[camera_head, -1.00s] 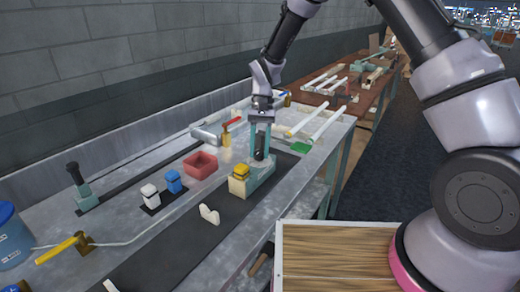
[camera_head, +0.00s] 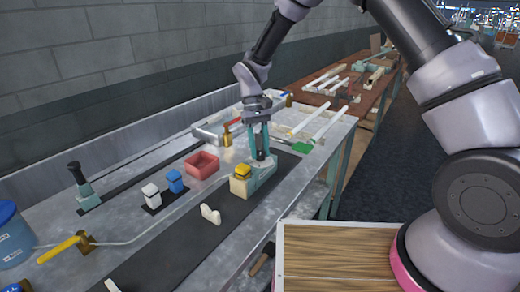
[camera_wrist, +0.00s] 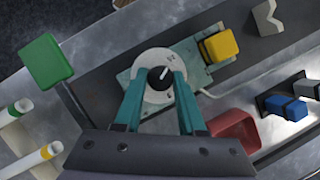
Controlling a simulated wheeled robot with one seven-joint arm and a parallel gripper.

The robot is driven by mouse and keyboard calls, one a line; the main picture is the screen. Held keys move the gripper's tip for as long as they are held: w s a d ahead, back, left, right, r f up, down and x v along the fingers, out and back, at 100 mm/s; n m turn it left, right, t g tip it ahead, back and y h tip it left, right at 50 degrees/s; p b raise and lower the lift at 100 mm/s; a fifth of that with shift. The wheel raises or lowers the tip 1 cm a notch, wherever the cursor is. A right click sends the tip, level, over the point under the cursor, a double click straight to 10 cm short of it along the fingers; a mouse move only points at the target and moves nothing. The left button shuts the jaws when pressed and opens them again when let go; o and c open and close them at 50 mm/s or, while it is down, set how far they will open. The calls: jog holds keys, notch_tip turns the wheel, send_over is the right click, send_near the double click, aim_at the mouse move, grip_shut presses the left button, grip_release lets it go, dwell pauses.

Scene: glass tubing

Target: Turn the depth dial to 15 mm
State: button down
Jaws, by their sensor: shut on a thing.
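The depth dial has a black knob (camera_wrist: 158,79) on a round white face (camera_wrist: 146,71) with small marks, set on a teal base (camera_wrist: 183,50). A pale pointer line on the knob points toward the upper right in the wrist view. I cannot read the marks. My gripper (camera_wrist: 160,78) has its teal fingers on either side of the knob and is shut on it. In the head view my gripper (camera_head: 260,156) reaches down onto the teal base (camera_head: 262,178), and the fingers hide most of the dial.
A yellow-topped block (camera_head: 241,180) sits at the base's near end. A red tray (camera_head: 202,165), blue block (camera_head: 175,181) and white block (camera_head: 151,195) stand to the left. A green piece (camera_wrist: 45,61) and white tubes (camera_wrist: 30,160) lie on the other side.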

jog(key=c, duration=0.5)
grip_release()
jog(key=shift+r, duration=0.1)
jog(key=v, duration=1)
jog(key=shift+r, duration=0.35)
jog(key=shift+w, duration=0.15)
